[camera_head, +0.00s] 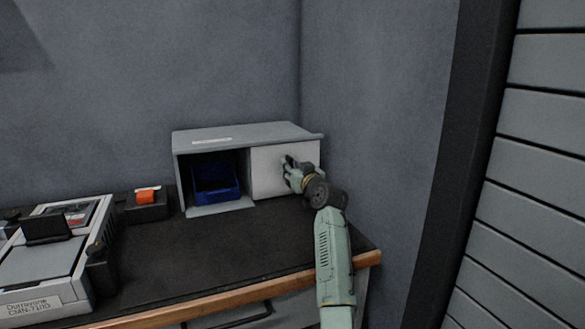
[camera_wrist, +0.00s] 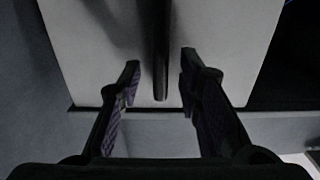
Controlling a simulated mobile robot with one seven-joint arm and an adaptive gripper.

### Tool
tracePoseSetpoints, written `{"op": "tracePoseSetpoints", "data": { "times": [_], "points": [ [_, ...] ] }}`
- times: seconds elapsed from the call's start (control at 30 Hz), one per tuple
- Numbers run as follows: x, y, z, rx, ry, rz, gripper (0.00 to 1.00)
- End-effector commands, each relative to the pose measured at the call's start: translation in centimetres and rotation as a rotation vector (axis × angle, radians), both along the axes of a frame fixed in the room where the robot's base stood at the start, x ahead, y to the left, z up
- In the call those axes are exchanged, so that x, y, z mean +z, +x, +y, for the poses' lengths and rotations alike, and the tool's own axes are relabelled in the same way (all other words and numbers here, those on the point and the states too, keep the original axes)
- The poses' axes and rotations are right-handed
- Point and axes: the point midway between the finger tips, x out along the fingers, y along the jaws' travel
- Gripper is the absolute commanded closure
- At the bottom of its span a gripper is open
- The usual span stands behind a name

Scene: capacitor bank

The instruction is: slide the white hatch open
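The white hatch (camera_head: 266,169) covers the right half of a grey cabinet (camera_head: 245,134) on the worktop. The cabinet's left half is open. My gripper (camera_head: 287,166) is in front of the hatch, right of its middle. In the wrist view, the hatch (camera_wrist: 85,55) fills the area ahead, and a dark upright handle (camera_wrist: 161,50) stands out between my fingertips (camera_wrist: 160,75). The fingers are apart, with a gap on each side of the handle. The handle is hidden in the head view.
A blue bin (camera_head: 215,190) sits in the open left compartment. A grey device (camera_head: 45,260) and a black box with an orange part (camera_head: 147,198) stand on the left of the dark worktop (camera_head: 215,250). Walls close in behind and to the right.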

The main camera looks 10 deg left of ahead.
Motion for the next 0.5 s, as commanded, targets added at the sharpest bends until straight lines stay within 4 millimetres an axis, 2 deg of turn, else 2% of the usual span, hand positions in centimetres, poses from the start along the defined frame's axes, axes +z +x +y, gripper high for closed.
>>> {"op": "tracePoseSetpoints", "data": {
  "times": [0.27,0.5],
  "points": [
    [-0.1,-0.3,-0.2,0.0,0.001,-0.001,0.68],
    [-0.1,-3.0,-2.1,-0.001,0.0,-0.002,0.68]
  ]
}}
